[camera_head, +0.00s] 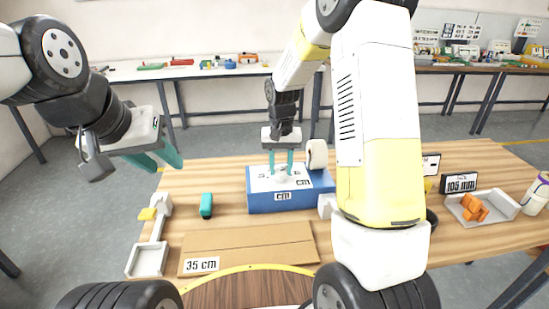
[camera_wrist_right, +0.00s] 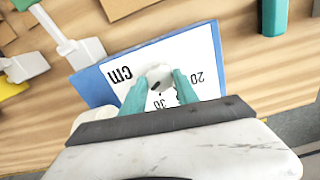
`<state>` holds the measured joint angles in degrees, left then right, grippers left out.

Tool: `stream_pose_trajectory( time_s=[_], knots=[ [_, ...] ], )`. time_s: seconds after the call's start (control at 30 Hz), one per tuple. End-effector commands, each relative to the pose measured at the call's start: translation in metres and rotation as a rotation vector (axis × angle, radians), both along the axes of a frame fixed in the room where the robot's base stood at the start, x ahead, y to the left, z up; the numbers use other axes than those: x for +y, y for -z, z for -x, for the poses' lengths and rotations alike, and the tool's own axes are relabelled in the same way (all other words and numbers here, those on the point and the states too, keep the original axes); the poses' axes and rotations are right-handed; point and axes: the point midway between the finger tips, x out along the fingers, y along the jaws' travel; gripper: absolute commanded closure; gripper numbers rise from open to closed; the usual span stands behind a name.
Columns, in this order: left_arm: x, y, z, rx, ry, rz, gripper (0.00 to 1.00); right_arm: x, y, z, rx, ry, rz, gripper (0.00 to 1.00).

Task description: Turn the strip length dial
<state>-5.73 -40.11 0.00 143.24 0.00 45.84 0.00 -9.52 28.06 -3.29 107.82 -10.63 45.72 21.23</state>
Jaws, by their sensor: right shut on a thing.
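The strip length dial (camera_wrist_right: 159,77) is a round white knob on the white top face of a blue box (camera_head: 283,200) marked "cm". In the head view the dial (camera_head: 282,175) is partly covered by the fingers. My right gripper (camera_head: 281,163) points down over the box, its teal fingers on either side of the dial. The right wrist view also shows my right gripper (camera_wrist_right: 160,88) shut on the knob, with "20" and "30" printed on the face nearby. My left gripper (camera_head: 161,159) is in the air at the left, its teal fingers apart, with nothing seen between them.
A cardboard sheet (camera_head: 245,246) with a "35 cm" label lies in front of the box. A teal block (camera_head: 206,206) and a grey-white tool (camera_head: 149,257) are to the left. A white tray (camera_head: 503,208) with orange pieces and a "105 mm" sign (camera_head: 460,183) stand at right.

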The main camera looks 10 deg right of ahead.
Motion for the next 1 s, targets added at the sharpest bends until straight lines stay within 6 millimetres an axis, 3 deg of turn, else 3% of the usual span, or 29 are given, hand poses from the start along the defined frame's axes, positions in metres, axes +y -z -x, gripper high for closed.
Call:
stream_pose_trajectory(
  time_s=[0.17, 0.2, 0.3, 0.67, 1.0],
  knots=[
    [0.000, 0.000, 0.000, 0.000, 0.000, 0.000, 0.64, 0.000, -0.001, -0.001, -0.003, 0.003, -0.001, 1.00],
    [0.000, 0.000, 0.000, 0.000, 0.000, 0.000, 0.64, 0.000, -0.001, -0.001, -0.003, 0.003, -0.002, 0.60],
    [0.000, 0.000, 0.000, 0.000, 0.000, 0.000, 0.64, 0.000, -0.001, -0.001, -0.002, 0.002, -0.001, 0.42],
    [0.000, 0.000, 0.000, 0.000, 0.000, 0.000, 0.64, 0.000, -0.004, -0.001, -0.002, 0.001, -0.001, 0.42],
    [0.000, 0.000, 0.000, 0.000, 0.000, 0.000, 0.64, 0.000, -0.057, -0.001, -0.005, 0.002, -0.001, 0.42]
  ],
)
